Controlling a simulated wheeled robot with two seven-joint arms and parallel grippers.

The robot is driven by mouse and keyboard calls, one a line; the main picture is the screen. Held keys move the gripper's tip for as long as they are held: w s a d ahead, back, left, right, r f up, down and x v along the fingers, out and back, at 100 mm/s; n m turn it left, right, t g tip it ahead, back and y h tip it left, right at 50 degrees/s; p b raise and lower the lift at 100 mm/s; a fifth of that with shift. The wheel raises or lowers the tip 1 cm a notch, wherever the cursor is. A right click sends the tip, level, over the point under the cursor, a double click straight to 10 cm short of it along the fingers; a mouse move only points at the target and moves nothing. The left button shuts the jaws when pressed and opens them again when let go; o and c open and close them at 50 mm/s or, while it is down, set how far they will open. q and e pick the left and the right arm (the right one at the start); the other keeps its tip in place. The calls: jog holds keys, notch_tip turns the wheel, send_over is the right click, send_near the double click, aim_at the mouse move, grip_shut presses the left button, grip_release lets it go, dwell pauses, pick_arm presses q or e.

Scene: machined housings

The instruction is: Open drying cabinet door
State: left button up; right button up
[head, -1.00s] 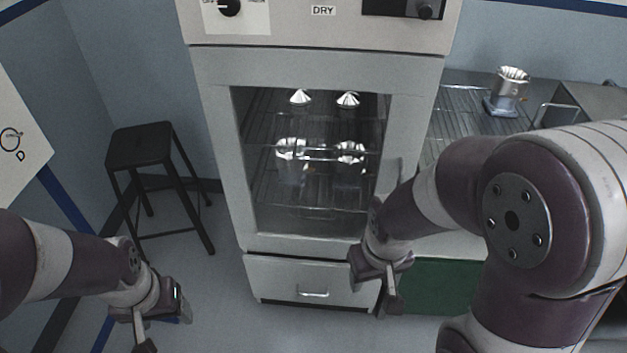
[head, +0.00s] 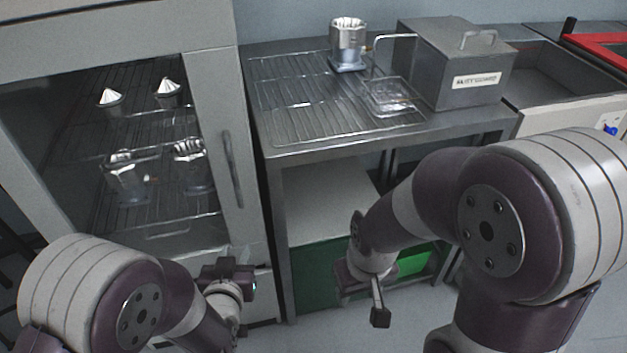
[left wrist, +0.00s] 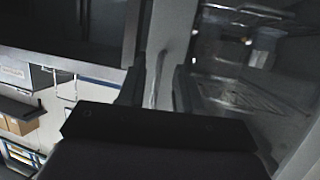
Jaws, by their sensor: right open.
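The drying cabinet stands at the left of the head view with its glass door (head: 228,110) shut. Its vertical bar handle (head: 232,168) is on the right side of the door frame. My left gripper (head: 238,272) is in front of the cabinet, below the handle in the picture. In the left wrist view its two fingers (left wrist: 160,92) are apart, and the handle (left wrist: 156,78) shows between them with a gap on each side. I cannot tell how deep the handle sits. My right gripper (head: 378,298) is open and empty, low in front of the bench.
Metal parts with pointed or fluted tops (head: 168,92) stand on racks inside the cabinet. Right of it is a steel bench (head: 300,150) with a fluted metal part (head: 347,45), a wire basket (head: 392,97) and a grey box (head: 455,65). A green panel (head: 312,270) is below.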

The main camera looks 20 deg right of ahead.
aim_at(235, 182)
pick_arm(q)
notch_tip(235, 182, up, 7)
jog(key=w+t, duration=0.3)
jog(key=t, duration=0.1)
jog(key=shift+n, duration=0.3)
jog(key=x, duration=1.1)
jog(key=shift+w+d, duration=0.35)
grip_shut()
